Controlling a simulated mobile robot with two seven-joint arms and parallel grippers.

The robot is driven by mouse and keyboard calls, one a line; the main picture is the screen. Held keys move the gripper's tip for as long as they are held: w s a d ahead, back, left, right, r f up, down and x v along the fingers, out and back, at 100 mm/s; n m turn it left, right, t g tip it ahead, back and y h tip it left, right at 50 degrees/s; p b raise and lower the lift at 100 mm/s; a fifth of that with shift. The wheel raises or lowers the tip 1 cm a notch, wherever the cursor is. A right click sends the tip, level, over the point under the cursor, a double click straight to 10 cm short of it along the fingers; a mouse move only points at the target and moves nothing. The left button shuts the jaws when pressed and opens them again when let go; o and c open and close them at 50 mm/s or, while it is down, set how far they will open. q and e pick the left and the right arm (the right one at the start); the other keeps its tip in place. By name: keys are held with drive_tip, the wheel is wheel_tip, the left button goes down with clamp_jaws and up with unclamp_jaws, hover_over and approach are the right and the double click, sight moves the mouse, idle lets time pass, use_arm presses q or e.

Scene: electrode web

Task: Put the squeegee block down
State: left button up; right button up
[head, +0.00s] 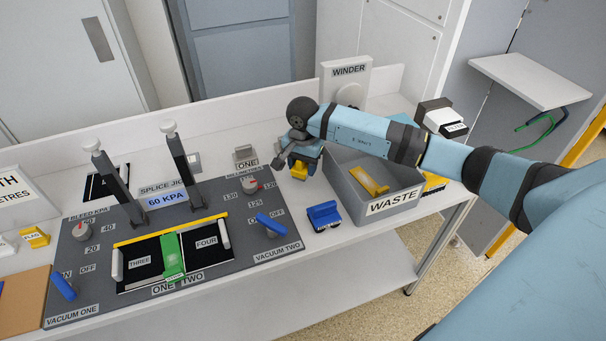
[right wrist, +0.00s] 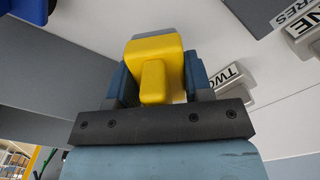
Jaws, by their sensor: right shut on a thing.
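My right gripper (head: 299,168) is over the white bench, between the grey panel and the waste bin. It is shut on a yellow block with a grey edge, which I take to be the squeegee block (head: 299,172). In the right wrist view the squeegee block (right wrist: 153,57) sits between the two blue fingers of my right gripper (right wrist: 154,85). Whether its lower edge touches the bench cannot be told. My left gripper is not in view.
The grey WASTE bin (head: 405,199) stands right of the gripper with a yellow piece (head: 369,181) inside. A blue block (head: 323,215) lies in front. The splice panel (head: 105,243) with knobs and upright levers is at left. The winder (head: 346,84) stands behind.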

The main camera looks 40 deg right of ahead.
sight(303, 175)
wheel_tip(303, 175, down, 4)
idle(0.4)
drive_tip(key=shift+f, duration=0.2)
drive_tip(key=o, duration=1)
drive_tip(key=shift+o, duration=0.2)
drive_tip(key=shift+r, duration=0.2)
